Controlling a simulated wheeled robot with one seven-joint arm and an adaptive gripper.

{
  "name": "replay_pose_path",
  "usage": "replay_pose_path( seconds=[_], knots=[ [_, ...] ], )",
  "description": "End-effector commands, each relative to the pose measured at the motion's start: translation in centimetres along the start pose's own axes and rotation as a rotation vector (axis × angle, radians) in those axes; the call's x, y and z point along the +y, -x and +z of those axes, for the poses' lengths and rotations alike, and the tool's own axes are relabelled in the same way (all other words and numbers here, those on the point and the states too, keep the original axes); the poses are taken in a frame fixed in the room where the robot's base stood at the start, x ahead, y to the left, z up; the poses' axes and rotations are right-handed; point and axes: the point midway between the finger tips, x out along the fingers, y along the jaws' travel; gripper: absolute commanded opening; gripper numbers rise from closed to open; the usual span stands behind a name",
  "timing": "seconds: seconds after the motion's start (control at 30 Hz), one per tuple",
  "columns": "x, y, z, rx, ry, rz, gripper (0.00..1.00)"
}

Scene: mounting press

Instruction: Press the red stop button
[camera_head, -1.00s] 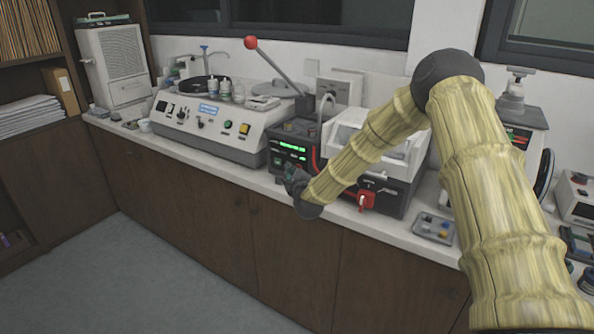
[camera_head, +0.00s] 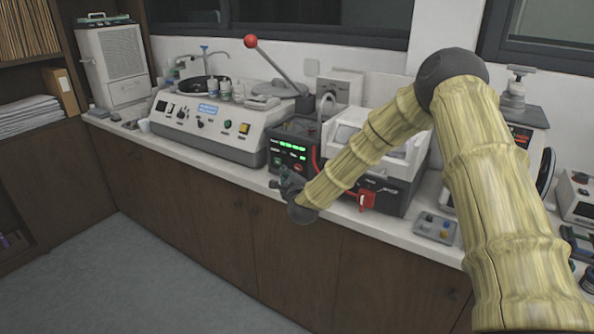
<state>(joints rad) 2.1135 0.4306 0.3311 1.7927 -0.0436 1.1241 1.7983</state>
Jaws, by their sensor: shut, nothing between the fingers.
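The mounting press (camera_head: 283,132) is a dark box with green lit displays on its sloped front panel and a long lever with a red ball. A small reddish spot, which looks like the red stop button (camera_head: 298,167), shows low on this panel; it is too small to be sure. My gripper (camera_head: 279,182) is just in front of and below the panel, left of this spot, near the counter's front edge. It is small and dark, with its fingers shut and empty. I cannot tell whether it touches the press.
A grey grinder-polisher (camera_head: 205,128) with bottles stands left of the press. A white-lidded machine (camera_head: 370,135) with a red switch (camera_head: 366,199) stands to the right, partly behind my arm. A small tray (camera_head: 434,228) lies on the counter. The floor in front is clear.

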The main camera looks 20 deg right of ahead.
Motion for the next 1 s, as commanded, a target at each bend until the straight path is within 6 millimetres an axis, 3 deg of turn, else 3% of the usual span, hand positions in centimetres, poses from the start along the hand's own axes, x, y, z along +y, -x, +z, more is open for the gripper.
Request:
replay_pose_path(
  seconds=[0.43, 1.0],
  knots=[
    [1.7, 2.3, 1.6, 0.000, 0.000, 0.000, 0.00],
    [1.7, 2.4, 1.8, -0.001, 0.001, -0.001, 0.00]
  ],
)
